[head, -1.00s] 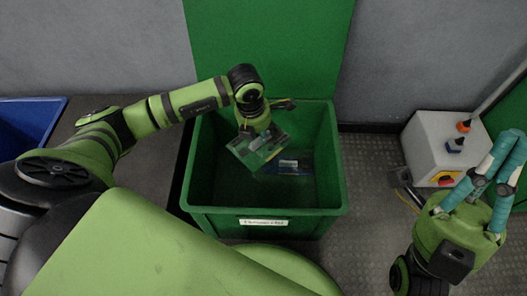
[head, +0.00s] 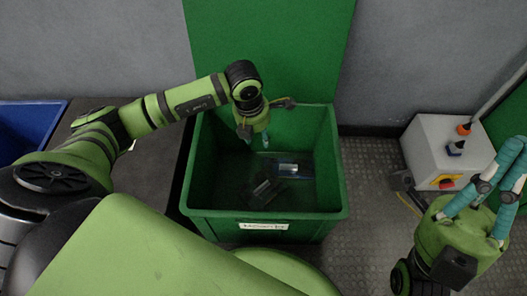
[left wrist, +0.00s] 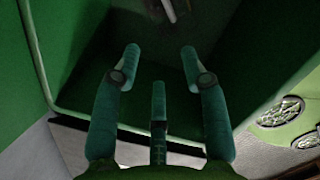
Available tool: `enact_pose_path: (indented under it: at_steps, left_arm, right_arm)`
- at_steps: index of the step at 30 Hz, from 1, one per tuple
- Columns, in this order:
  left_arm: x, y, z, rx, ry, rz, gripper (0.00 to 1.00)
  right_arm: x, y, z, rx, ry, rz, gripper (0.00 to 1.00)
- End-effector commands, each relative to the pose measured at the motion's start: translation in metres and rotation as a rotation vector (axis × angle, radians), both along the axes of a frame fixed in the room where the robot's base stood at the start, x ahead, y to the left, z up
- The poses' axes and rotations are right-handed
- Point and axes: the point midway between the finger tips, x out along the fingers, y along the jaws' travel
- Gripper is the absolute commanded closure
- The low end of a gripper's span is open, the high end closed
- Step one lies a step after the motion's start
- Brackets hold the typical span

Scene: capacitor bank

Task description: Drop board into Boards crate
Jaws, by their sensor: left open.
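A dark board (head: 264,190) lies on the floor of the green crate (head: 264,217), which has a white label on its front wall. My left gripper (head: 255,136) is inside the upper back part of the crate, above the board and apart from it. Its teal fingers are open and empty, as the left wrist view (left wrist: 160,55) also shows. A small light piece of something in the crate shows at the top of that view. My right gripper (head: 512,165) is at the far right, away from the crate; its fingertips run close together toward the picture edge.
Another board-like piece (head: 288,169) lies in the crate behind the first. A dark table (head: 150,165) and a blue crate (head: 35,125) are on the left. A grey control box (head: 437,145) with knobs stands on the right. The floor right of the green crate is clear.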

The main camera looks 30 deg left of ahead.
Motion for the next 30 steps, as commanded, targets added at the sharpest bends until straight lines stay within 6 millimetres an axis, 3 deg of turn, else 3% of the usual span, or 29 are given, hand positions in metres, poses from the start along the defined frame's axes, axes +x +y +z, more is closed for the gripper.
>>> enact_pose_path:
  at_steps: [6,12,18,30]
  left_arm:
    - [-0.006,0.003,0.05,0.001,-0.005,-0.002,0.56]
    - [-0.011,0.004,0.083,0.0,-0.005,-0.001,0.56]
    - [-0.013,0.005,0.097,0.0,-0.002,0.0,0.56]
    - [-0.014,0.005,0.097,0.0,-0.001,0.0,0.56]
  right_arm:
    - [0.0,0.0,0.0,0.0,0.0,0.0,1.0]
    - [0.0,0.0,0.0,0.0,0.0,0.001,1.0]
    - [0.0,0.0,0.0,0.0,0.0,0.001,1.0]
    - [0.0,0.0,0.0,0.0,0.0,0.001,1.0]
